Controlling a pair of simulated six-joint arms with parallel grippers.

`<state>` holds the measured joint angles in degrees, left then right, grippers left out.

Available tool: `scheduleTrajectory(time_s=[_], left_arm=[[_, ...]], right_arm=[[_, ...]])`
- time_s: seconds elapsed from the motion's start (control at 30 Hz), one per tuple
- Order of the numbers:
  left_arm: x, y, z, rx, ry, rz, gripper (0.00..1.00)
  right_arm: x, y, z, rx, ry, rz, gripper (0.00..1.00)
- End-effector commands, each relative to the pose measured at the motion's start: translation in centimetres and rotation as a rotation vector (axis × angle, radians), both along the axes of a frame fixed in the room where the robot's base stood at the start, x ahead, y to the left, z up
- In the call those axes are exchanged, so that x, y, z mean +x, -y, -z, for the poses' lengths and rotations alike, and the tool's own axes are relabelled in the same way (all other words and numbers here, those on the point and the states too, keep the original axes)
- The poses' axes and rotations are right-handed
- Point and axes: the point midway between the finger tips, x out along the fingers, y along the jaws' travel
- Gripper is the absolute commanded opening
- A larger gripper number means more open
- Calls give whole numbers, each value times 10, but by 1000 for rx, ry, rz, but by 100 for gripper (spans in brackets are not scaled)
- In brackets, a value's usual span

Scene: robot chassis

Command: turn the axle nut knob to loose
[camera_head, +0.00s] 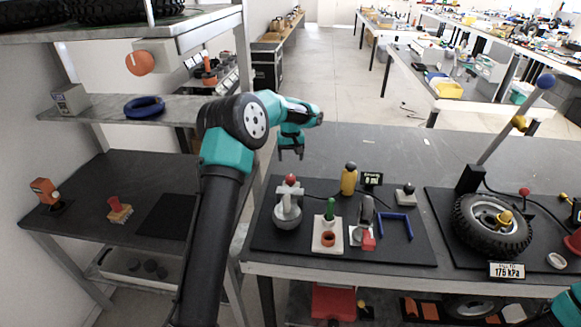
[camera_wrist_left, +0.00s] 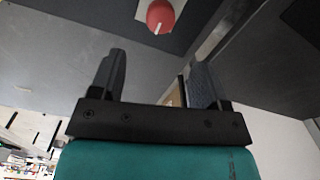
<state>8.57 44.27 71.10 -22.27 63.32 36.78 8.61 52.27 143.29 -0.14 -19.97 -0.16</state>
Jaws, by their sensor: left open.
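A tyre and wheel (camera_head: 492,225) lies on the right mat, with a yellow knob (camera_head: 504,217) at its hub; I cannot tell for sure whether this is the axle nut knob. A small red knob (camera_head: 290,180) tops a pale grey piece on the middle mat. The left wrist view shows a red round knob (camera_wrist_left: 160,14) with a white mark, cut by the top edge; it is probably the same one. My left gripper (camera_head: 291,155) is open and empty, pointing down above the table behind the red knob. It also shows in the left wrist view (camera_wrist_left: 155,75). My right gripper is out of view.
The middle mat (camera_head: 300,243) also holds a green-handled piece (camera_head: 330,210), a yellow bottle-like piece (camera_head: 349,180) and a blue bracket (camera_head: 396,224). A rod with a blue ball (camera_head: 545,81) rises behind the wheel. The table behind the mat is clear.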

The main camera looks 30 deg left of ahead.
Motion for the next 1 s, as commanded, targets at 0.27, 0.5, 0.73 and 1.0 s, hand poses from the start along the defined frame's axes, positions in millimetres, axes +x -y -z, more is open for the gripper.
scheduleTrajectory(time_s=[0.27,0.5,0.73,1.0], left_arm=[[0,0,-51,1,3,0,69],[0,0,-68,0,-1,1,69],[0,0,-69,0,-1,0,69],[0,1,-69,-1,1,2,69]], right_arm=[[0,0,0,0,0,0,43],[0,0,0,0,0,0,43],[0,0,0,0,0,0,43],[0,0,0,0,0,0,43]])
